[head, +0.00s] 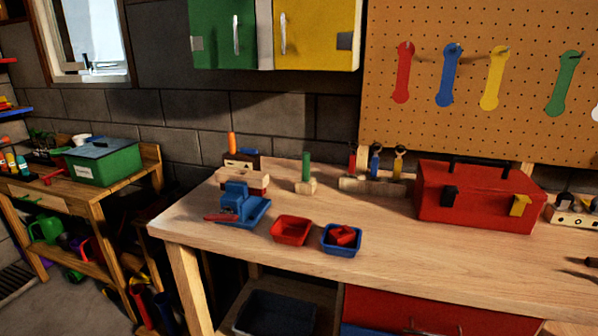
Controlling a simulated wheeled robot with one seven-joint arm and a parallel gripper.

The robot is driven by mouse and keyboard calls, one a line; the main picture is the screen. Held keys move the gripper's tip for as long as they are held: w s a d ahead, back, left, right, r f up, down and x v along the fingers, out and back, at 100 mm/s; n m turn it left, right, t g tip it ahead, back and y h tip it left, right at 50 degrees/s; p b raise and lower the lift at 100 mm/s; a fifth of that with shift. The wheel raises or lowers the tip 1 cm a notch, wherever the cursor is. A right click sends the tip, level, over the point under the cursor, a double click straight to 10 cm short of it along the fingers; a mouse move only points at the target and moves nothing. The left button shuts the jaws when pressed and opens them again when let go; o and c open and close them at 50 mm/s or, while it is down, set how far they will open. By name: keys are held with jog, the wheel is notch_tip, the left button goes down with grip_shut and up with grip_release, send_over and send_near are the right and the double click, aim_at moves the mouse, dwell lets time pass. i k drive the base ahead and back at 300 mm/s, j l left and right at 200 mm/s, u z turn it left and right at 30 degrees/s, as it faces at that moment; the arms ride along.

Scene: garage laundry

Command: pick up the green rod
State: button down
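A green rod (306,167) stands upright on the wooden workbench (400,240), near the back and left of the middle. Its lower end meets a short pale wooden block (306,187), so it looks like the handle of a small mallet. Nothing stands directly in front of the rod. My gripper is not in this view, so I cannot see its state or its distance from the rod.
Left of the rod are a wooden vise-like piece (242,178) and a blue toy (240,205). In front are a red tray (291,230) and a blue tray (342,239). A red toolbox (478,195) stands right.

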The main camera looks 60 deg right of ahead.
aim_at(305, 156)
jog(key=k+l, duration=0.2)
jog(key=l, duration=0.2)
jog(key=k+l, duration=0.45)
jog(key=l, duration=0.3)
jog(key=k+l, duration=0.1)
jog(key=l, duration=0.3)
jog(key=k+l+u, duration=0.1)
jog(key=l, duration=0.35)
jog(key=k+l, duration=0.2)
jog(key=l, duration=0.2)
